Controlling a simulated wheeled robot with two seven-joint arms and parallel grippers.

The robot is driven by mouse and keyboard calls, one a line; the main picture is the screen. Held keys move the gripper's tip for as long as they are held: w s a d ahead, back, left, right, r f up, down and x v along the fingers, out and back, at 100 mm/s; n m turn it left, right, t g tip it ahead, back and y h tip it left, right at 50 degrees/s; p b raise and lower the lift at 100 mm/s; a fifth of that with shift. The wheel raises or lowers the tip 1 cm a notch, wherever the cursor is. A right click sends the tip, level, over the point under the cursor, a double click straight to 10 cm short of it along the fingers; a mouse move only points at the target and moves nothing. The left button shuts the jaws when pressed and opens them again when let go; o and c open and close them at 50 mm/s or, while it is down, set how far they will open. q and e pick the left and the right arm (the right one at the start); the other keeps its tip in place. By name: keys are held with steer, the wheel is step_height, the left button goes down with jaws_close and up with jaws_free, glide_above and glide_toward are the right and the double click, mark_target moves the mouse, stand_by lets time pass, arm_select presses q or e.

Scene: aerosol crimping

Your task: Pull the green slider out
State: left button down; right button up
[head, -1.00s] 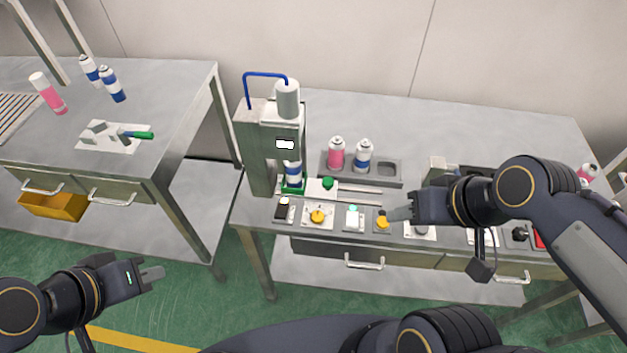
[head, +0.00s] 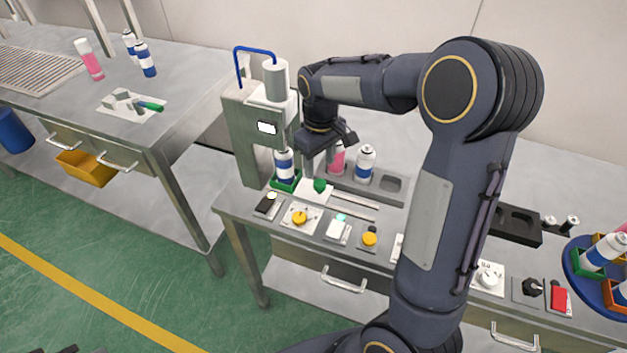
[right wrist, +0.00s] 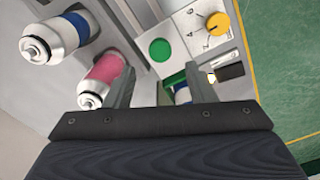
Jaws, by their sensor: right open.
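The green slider shows as a white plate (head: 318,194) with a round green knob (head: 320,185) and a green holder (head: 285,184) at the foot of the crimping press (head: 250,130). A blue-and-white can (head: 284,165) stands upright in the holder under the press head. My right gripper (head: 309,168) points down above the knob, open and empty. In the right wrist view the knob (right wrist: 160,49) lies between and beyond the open fingertips (right wrist: 158,73), apparently not touched. The can in the holder (right wrist: 182,95) is partly hidden by a finger. My left gripper is out of view.
A pink can and a blue-and-white can (head: 365,165) stand in a grey tray close to my right gripper. Metal rails (head: 350,199) run right from the slider. A yellow dial (head: 299,217) and a yellow button (head: 369,239) sit in front.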

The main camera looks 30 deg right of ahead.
mark_target(320, 183)
step_height(320, 183, down, 6)
stand_by(0.4)
steer(key=shift+c, duration=0.4)
jaws_close()
